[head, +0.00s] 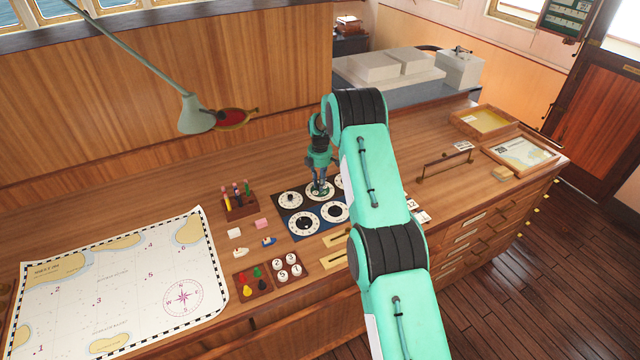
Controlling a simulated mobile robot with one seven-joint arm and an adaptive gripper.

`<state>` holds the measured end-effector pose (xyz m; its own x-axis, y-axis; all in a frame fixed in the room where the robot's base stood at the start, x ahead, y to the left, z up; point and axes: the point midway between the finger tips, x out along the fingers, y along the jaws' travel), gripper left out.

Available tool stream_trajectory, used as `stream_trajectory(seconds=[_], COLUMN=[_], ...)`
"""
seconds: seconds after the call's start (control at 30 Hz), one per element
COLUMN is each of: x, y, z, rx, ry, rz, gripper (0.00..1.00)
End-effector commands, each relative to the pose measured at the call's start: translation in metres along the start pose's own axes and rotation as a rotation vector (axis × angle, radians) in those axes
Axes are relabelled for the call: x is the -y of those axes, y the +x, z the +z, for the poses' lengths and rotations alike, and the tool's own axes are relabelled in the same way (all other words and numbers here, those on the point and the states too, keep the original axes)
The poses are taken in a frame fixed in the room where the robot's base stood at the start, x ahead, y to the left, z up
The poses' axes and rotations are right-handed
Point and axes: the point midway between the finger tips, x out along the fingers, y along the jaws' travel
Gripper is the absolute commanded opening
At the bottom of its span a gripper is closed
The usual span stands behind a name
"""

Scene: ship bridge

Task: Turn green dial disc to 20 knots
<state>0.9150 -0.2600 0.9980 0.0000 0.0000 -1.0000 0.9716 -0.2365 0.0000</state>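A dark panel (284,231) with several round white-rimmed dials lies on the wooden desk. My gripper (320,190) points down over the upper middle dial (313,193), with its fingertips at or just above the dial's centre. The fingers hide that centre, and I cannot tell whether they touch it or how far apart they are. The upper left dial (290,200) and two lower dials (303,223) show more clearly. Another dial at the upper right is partly behind my arm. I cannot make out a green disc or read any dial numbers at this size.
A sea chart (112,285) covers the desk's left side. A pen holder (239,205), a tray of coloured pieces (251,281) and a tray of numbered discs (287,268) stand near the panel. A lamp (196,114) hangs behind. Wooden trays (484,121) are at right.

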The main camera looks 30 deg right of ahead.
Motion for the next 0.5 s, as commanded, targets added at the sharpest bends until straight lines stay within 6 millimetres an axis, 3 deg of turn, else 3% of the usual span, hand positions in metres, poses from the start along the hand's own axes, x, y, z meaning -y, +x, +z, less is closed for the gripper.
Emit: stream_trajectory(seconds=[0.5], x=[0.0002], y=[0.0007], z=[0.0003], rx=[0.0], ry=[0.073], rz=[0.0], gripper=[0.0])
